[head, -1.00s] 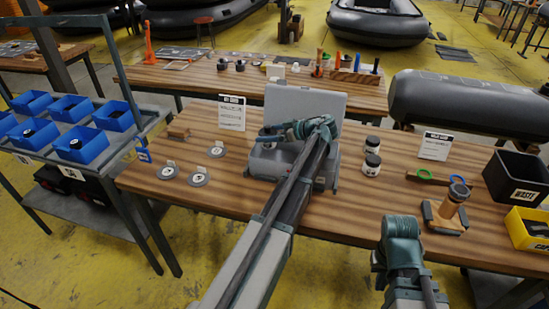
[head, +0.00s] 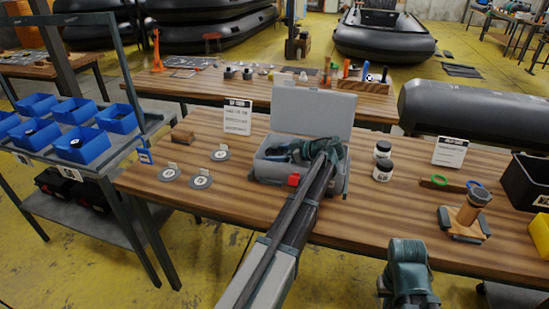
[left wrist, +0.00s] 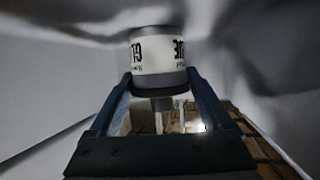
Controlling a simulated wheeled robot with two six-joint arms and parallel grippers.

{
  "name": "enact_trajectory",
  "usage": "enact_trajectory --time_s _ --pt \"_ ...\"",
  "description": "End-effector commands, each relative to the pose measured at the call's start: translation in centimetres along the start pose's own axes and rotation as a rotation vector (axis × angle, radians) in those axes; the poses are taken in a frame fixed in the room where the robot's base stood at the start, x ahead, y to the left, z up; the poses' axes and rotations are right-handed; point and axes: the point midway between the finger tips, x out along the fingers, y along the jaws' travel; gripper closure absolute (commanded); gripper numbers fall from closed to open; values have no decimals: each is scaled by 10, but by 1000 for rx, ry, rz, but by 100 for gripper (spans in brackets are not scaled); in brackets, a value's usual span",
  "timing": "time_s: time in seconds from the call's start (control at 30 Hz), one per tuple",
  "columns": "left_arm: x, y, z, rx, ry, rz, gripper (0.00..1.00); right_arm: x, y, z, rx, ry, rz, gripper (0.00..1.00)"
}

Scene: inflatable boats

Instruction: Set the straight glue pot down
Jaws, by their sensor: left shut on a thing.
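My left gripper (head: 277,153) reaches into the open grey case (head: 352,182) on the near table, and the case's raised lid (head: 312,108) stands behind it. In the left wrist view its two fingers (left wrist: 158,92) are shut on the glue pot (left wrist: 158,52), a white-labelled pot with a grey band and dark printing. Grey walls surround the pot there. In the head view I cannot make out the held pot, and I cannot tell whether it touches the case floor. For my right arm, only a teal joint (head: 408,268) shows at the bottom; its fingers do not show.
Several grey discs (head: 200,181) lie left. A sign (head: 237,117) stands behind. Bare tabletop lies in front of the jars.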

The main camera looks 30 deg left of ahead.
Motion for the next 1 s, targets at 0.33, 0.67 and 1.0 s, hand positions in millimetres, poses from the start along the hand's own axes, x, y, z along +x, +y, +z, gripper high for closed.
enact_trajectory --time_s 0.33,0.67,1.0 --pt "0 0 -1 0 -1 0 0 -1 0 0 0 0 0 100" --pt "-28 0 -4 2 0 2 0 -14 1 1 0 0 0 100" --pt "-71 0 -2 1 0 1 0 -29 3 2 0 0 0 100"
